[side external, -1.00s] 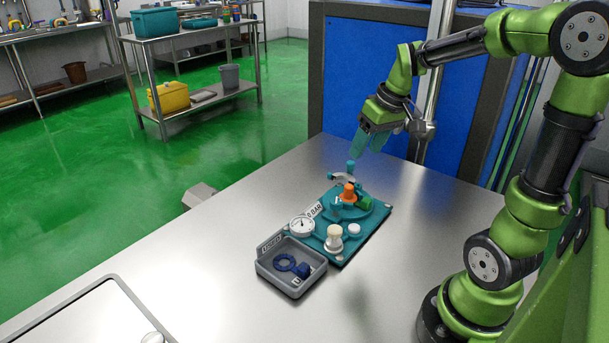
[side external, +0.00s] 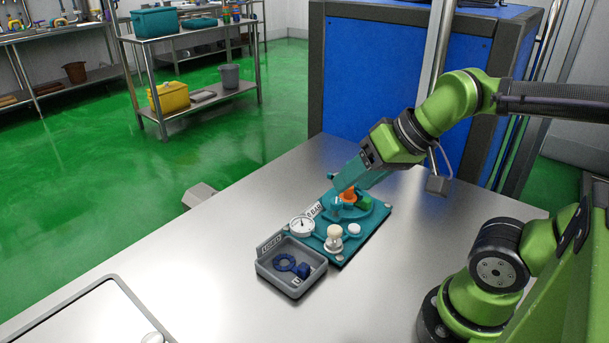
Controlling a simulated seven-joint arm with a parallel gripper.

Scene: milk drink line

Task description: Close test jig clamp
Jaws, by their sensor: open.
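The test jig is a teal plate (side external: 379,226) on the steel table. It carries an orange part (side external: 348,194), a green block (side external: 364,203), a dial gauge (side external: 301,225) beside a "0 BAR" label, and a cream-topped knob (side external: 334,236). My gripper (side external: 338,182) has teal fingers and reaches in from the upper right, low over the back of the jig beside the orange part. It is open. The fingers cover the clamp's curved metal piece and teal-tipped handle, so the clamp's position and any contact cannot be told.
A grey tray (side external: 291,288) with dark blue parts, including a ring (side external: 284,262), stands at the jig's front left. A pale panel (side external: 85,318) lies at the table's front left. The table (side external: 220,255) is otherwise largely clear. A blue-panelled cabinet (side external: 360,70) stands behind.

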